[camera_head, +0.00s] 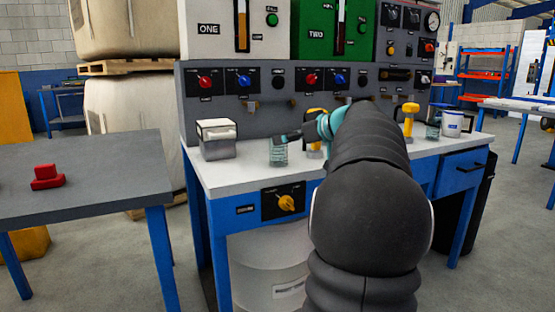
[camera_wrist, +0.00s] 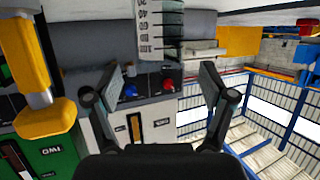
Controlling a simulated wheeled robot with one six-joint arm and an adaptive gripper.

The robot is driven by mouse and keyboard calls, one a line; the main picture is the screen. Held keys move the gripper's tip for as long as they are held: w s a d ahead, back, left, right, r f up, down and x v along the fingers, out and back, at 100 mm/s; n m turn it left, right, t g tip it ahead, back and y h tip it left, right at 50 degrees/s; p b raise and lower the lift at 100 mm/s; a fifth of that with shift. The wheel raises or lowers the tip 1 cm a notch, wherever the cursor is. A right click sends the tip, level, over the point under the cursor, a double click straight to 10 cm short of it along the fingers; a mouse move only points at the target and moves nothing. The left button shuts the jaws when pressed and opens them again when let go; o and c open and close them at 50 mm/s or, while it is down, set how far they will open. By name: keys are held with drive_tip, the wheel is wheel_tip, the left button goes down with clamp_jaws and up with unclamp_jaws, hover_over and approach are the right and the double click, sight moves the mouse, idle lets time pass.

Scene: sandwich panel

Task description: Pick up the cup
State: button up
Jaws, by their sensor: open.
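The cup (camera_head: 279,152) is a clear, greenish measuring cup with markings, standing upright on the white worktop of the blue bench.
A grey box with a white lid (camera_head: 217,138) stands left of the cup. The control panel (camera_head: 230,110) rises behind. A red object (camera_head: 46,178) lies on the left table.

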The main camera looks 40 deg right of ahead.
drive_tip(key=x, duration=0.4)
drive_tip(key=shift+w, duration=0.3)
drive_tip(key=shift+c, duration=0.2)
drive_tip(key=c, duration=1.3)
